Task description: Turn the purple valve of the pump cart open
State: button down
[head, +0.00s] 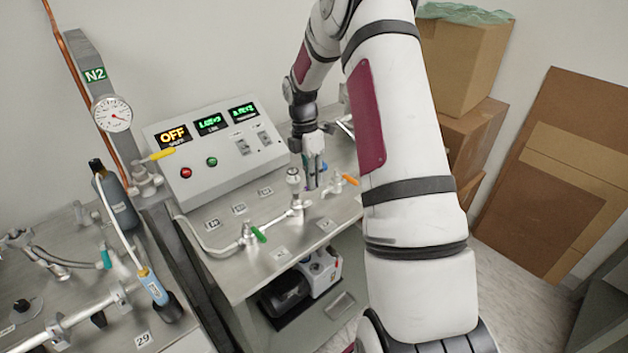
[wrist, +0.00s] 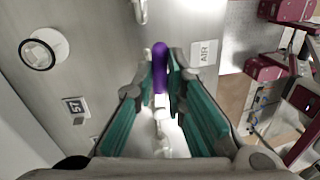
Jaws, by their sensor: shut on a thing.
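The purple valve handle (wrist: 160,68) shows in the wrist view between the tips of my gripper (wrist: 162,85), with its far end sticking out past them. The jaws with teal pads are shut on this handle. Pale valve fittings show below it, partly hidden by the fingers. In the head view my gripper (head: 312,172) reaches down to the top of the pump cart (head: 222,268), among the pipe fittings. Only a small bit of purple shows there, beside the fingers; the rest of the handle is hidden.
An orange-handled valve (head: 350,180) is close to the right of my gripper, and a green-handled valve (head: 258,234) is at the front left. The control box (head: 210,145) reads OFF and stands behind. Cardboard boxes (head: 465,60) are at the right. An AIR label (wrist: 206,53) lies near the handle.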

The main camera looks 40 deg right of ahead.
jog(key=shift+w+n, duration=0.25)
jog(key=shift+n, duration=0.25)
jog(key=shift+w, duration=0.1)
jog(key=c, duration=1.6)
grip_release()
jog(key=shift+c, duration=0.2)
jog(key=shift+r, duration=0.1)
notch_tip(320, 180, up, 12)
jog(key=w, duration=0.2)
jog(key=shift+w+f, duration=0.15)
jog(key=shift+f, duration=0.05)
jog(key=shift+a, duration=0.1)
